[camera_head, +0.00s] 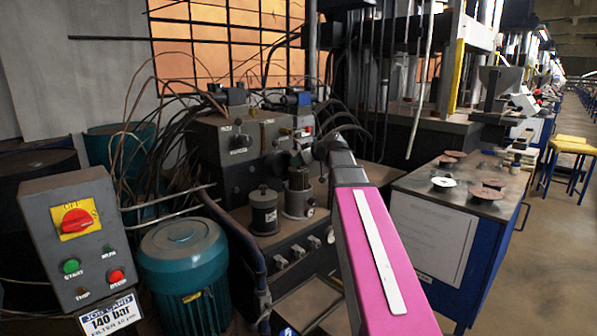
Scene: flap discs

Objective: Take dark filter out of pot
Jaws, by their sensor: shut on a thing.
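The dark filter (298,179) is a ribbed upright cylinder. It stands up out of the open grey pot (298,205) on the hydraulic unit, and its lower end is hidden by the pot's wall. My gripper (301,162) is at the filter's top and shut on it; the fingers are small and dark here, so their contact is hard to make out. My pink arm reaches in from the lower right. A second, dark grey pot (264,212) with a knobbed lid stands just left of the open pot.
Valve blocks (240,140) with hoses and cables stand close behind the pots. A teal motor (184,262) and a control box (75,235) are at left. A blue bench (463,205) with several discs is at right. The aisle floor at far right is open.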

